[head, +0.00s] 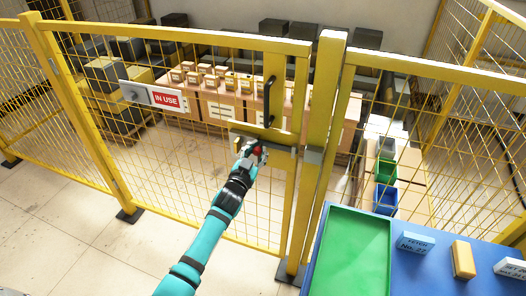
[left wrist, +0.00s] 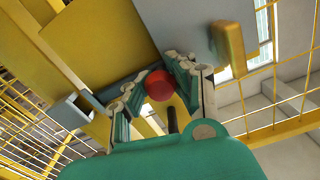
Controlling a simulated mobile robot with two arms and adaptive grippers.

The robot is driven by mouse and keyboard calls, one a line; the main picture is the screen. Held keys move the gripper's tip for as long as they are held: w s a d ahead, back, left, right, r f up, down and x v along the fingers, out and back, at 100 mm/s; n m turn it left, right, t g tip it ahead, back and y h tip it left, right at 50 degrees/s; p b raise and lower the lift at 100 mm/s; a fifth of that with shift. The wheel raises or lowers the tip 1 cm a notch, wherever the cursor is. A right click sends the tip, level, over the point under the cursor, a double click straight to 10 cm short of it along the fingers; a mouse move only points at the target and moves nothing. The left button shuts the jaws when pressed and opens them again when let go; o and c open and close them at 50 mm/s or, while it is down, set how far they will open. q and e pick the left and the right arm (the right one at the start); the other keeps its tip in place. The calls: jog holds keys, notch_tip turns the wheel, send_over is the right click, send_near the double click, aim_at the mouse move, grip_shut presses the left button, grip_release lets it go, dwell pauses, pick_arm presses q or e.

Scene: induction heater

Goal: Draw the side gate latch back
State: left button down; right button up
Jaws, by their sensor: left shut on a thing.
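The side gate (head: 200,60) is a yellow mesh gate and stands closed against the yellow post (head: 325,100). Its latch has a yellow plate (head: 280,143) below the black pull handle (head: 269,101), with a red knob (left wrist: 159,85). A grey block (head: 313,156) sits on the post side at latch height. My left gripper (head: 255,152) is at the latch, shut on the red knob. In the left wrist view the knob sits between its fingers. The gripper hides part of the latch, and I cannot tell how far the bolt reaches. My right gripper is not in view.
A blue table (head: 425,275) with a green tray (head: 348,255), labelled blocks and a yellow block (head: 463,259) stands at the lower right. An "IN USE" sign (head: 166,99) hangs on the gate. Boxes stand behind the mesh. The floor left of my arm is clear.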

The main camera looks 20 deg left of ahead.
pick_arm(q)
jog(key=c, duration=1.6)
grip_release()
jog(key=shift+a, duration=0.15)
jog(key=o, duration=0.6)
jog(key=shift+a, duration=0.2)
jog(key=shift+d, duration=0.1)
jog(key=shift+s, duration=0.3)
jog(key=s, duration=1.1)
jog(key=shift+s+a, duration=0.25)
